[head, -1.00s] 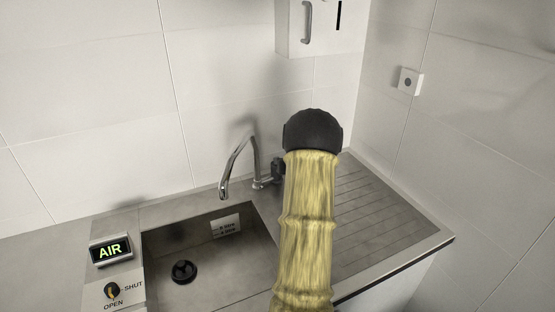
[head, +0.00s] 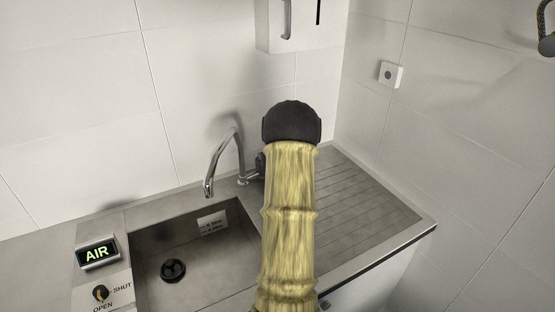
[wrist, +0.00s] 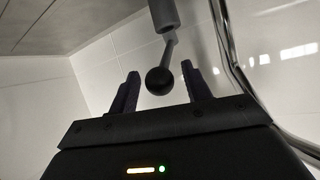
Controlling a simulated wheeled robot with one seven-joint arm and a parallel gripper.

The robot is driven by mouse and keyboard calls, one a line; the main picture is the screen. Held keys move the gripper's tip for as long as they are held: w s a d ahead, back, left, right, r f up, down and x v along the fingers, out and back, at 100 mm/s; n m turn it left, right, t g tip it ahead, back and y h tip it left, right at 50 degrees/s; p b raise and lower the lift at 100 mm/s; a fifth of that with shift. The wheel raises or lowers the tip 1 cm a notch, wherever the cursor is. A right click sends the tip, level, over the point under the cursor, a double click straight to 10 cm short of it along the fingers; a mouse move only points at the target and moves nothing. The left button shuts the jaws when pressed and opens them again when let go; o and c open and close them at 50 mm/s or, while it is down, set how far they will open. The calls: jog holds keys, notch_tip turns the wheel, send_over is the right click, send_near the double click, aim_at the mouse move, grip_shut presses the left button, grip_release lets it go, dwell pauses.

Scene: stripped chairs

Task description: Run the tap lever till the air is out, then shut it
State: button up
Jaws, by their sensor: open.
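The chrome tap (head: 231,140) arches over the sink's back edge, and I see no water at its spout. In the wrist view, the tap's lever (wrist: 169,52) ends in a dark ball knob (wrist: 159,81). My gripper (wrist: 159,84) is open, with the ball between its two fingers and visible gaps on both sides. In the head view my arm hides most of the gripper and the lever. A display (head: 97,253) shows AIR in green.
The steel sink basin (head: 233,269) has a black drain plug (head: 173,270) and a small label plate (head: 212,223). A ribbed drainboard (head: 370,205) lies right of my arm. A white wall box (head: 303,33) hangs above. The tap's curved pipe (wrist: 233,65) passes close to the right finger.

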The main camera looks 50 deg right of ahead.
jog(key=b+v, duration=0.2)
jog(key=v, duration=1.5)
jog(key=shift+s, duration=0.15)
jog(key=shift+a+f, duration=0.1)
jog(key=shift+a, duration=0.1)
